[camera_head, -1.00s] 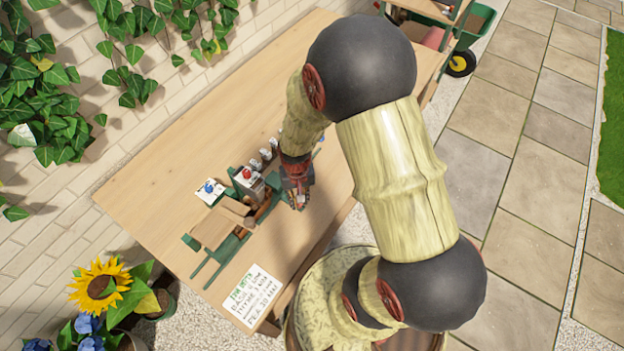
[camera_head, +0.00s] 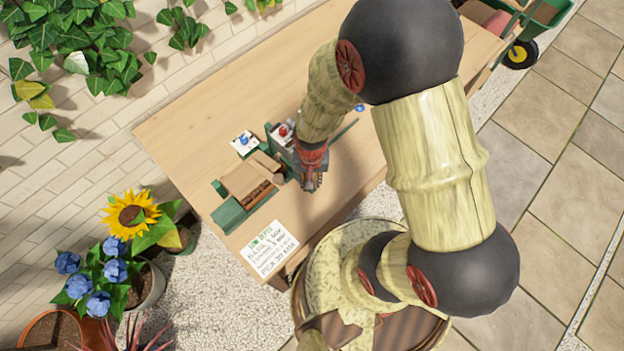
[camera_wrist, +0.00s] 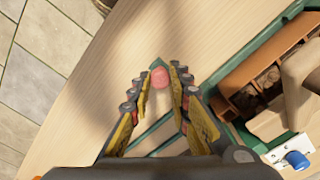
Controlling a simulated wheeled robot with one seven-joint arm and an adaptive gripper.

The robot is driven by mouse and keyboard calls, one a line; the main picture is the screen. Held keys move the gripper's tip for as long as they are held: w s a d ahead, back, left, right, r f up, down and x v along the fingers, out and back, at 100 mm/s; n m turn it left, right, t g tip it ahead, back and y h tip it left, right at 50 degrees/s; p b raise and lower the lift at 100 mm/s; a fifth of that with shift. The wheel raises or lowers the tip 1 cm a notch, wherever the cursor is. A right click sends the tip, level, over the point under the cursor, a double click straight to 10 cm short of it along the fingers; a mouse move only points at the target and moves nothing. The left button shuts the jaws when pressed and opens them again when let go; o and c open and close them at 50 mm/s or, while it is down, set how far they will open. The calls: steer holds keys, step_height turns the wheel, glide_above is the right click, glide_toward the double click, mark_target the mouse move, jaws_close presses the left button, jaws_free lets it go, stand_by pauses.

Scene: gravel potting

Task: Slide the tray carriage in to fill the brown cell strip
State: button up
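The brown cell strip (camera_wrist: 272,62) sits in the green tray carriage (camera_wrist: 262,38) at the right of the wrist view; dark cells show inside it. In the head view the strip (camera_head: 257,193) lies just left of my gripper (camera_head: 312,184). My gripper (camera_wrist: 160,75) points at the bench, with its two yellow-padded fingers apart. A pink-red knob with a green tip (camera_wrist: 160,78) shows between the fingertips; a small gap seems to remain on its left. A tan chute (camera_wrist: 285,108) covers part of the strip. My wrist hides part of the station in the head view.
A white plate with a blue knob (camera_head: 243,144) and a unit with a red knob (camera_head: 283,131) stand behind the strip. A lettered card (camera_head: 270,249) lies at the bench's front edge. The wooden bench (camera_head: 205,110) is clear at the back left. Flowerpots stand beyond its left end.

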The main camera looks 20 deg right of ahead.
steer(key=o, duration=0.5)
steer(key=shift+r, duration=0.1)
step_height(320, 180, up, 12)
steer(key=shift+f, duration=0.1)
stand_by(0.4)
stand_by(0.4)
steer(key=s+r+n+t+b, duration=0.1)
steer(key=s+r+t, duration=0.1)
steer(key=r, duration=0.5)
steer(key=s+r+n+t+b, duration=0.1)
steer(key=s+r+n, duration=0.1)
steer(key=r, duration=0.5)
steer(key=s+r+n+t+b, duration=0.2)
steer(key=r, duration=0.5)
steer(key=shift+s+d+r+t, duration=0.2)
steer(key=shift+d+r+t, duration=0.05)
steer(key=shift+d+t, duration=0.1)
